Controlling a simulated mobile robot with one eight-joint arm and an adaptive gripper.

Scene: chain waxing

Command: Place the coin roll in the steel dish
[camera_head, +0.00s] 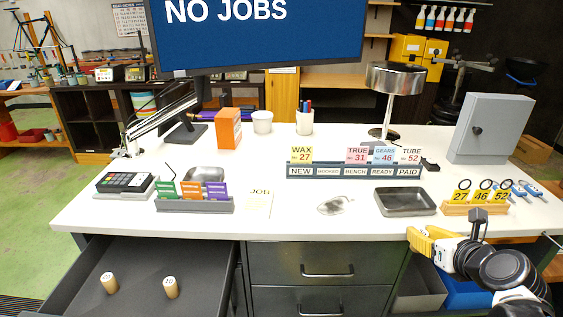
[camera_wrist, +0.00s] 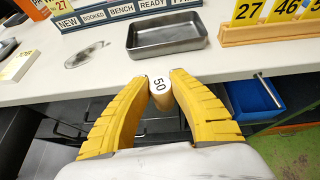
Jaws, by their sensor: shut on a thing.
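My gripper (camera_wrist: 161,80) is shut on a pale coin roll (camera_wrist: 160,93), whose white end reads 50 in the wrist view. My gripper's yellow fingers (camera_head: 426,240) are at the lower right in the head view, by the desk's front edge; the roll is not clear there. The steel dish (camera_head: 405,203) is a shallow dark rectangular tray on the right part of the desk top. It looks empty in the wrist view (camera_wrist: 165,38), where it lies beyond the fingertips, apart from the roll.
Number tags on a wooden stand (camera_head: 474,207) are right of the dish. An open drawer (camera_head: 140,262) holds two more rolls (camera_head: 171,288). Another metal dish (camera_head: 206,174) sits farther left.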

